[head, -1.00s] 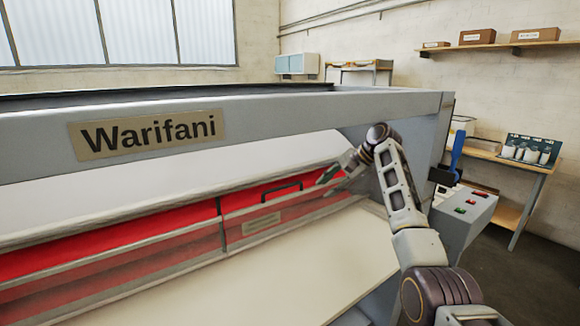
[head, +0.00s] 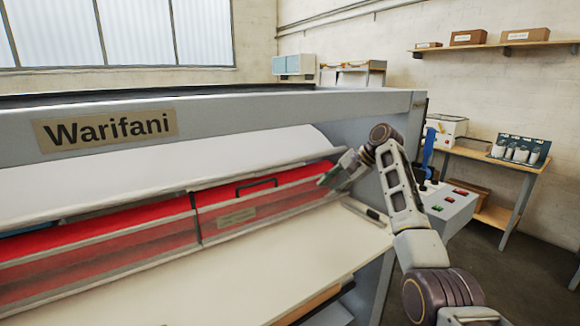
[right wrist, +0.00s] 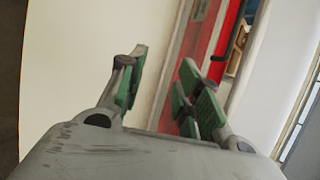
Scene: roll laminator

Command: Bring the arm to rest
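My right arm reaches in from the lower right in the head view. Its gripper (head: 326,180) is in front of the right end of the red guard (head: 265,200), which has a black handle (head: 257,186). In the right wrist view the two green-padded fingers (right wrist: 163,66) stand apart with nothing between them. The cream table (right wrist: 75,60) and part of the red guard (right wrist: 213,35) lie beyond the fingers. Whether the gripper touches the guard is unclear. My left gripper is not in view.
The grey laminator frame (head: 260,117) spans above the guard. The cream feed table (head: 225,265) is clear, with a dark strip (head: 365,210) at its right end. A control box (head: 447,208) with buttons and a blue lever (head: 428,147) stand right of my arm.

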